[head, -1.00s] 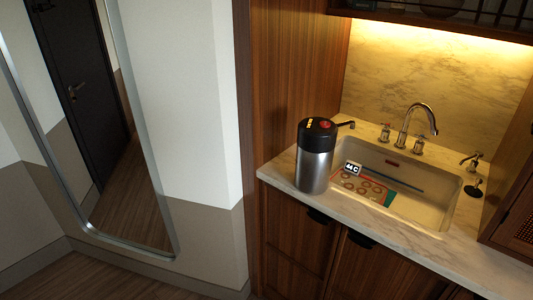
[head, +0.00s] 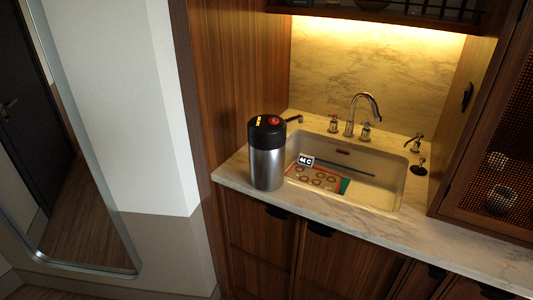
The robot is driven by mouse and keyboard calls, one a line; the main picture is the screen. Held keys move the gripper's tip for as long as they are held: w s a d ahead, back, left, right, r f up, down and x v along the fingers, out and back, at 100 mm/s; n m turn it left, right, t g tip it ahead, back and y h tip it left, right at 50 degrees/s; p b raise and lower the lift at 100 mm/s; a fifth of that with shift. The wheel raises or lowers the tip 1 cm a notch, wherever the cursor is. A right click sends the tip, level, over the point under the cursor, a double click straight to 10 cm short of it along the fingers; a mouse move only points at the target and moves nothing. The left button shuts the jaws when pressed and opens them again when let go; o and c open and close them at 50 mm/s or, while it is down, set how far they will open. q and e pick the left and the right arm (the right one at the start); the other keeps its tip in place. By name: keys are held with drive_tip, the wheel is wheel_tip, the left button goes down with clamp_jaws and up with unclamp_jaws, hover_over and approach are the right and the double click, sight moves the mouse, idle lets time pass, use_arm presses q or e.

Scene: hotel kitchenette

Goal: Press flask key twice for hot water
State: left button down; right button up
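The flask (head: 267,165) stands upright on the marble counter at the left front corner of the sink. It has a steel body and a black top. A round red key (head: 274,121) sits on the top, beside small lit orange marks. A thin dark spout points right from the top. Neither of my grippers is in the head view.
The sink (head: 375,174) holds a flat printed item with ring shapes and a long dark stick. A chrome faucet (head: 361,112) stands behind it. The marble counter (head: 350,218) has a clear front strip. A cabinet (head: 495,150) bounds the right side, a wood panel the left.

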drive_tip(key=shift+d, duration=0.1)
drive_tip(key=shift+w, duration=0.15)
clamp_jaws()
idle(0.7)
idle(0.7)
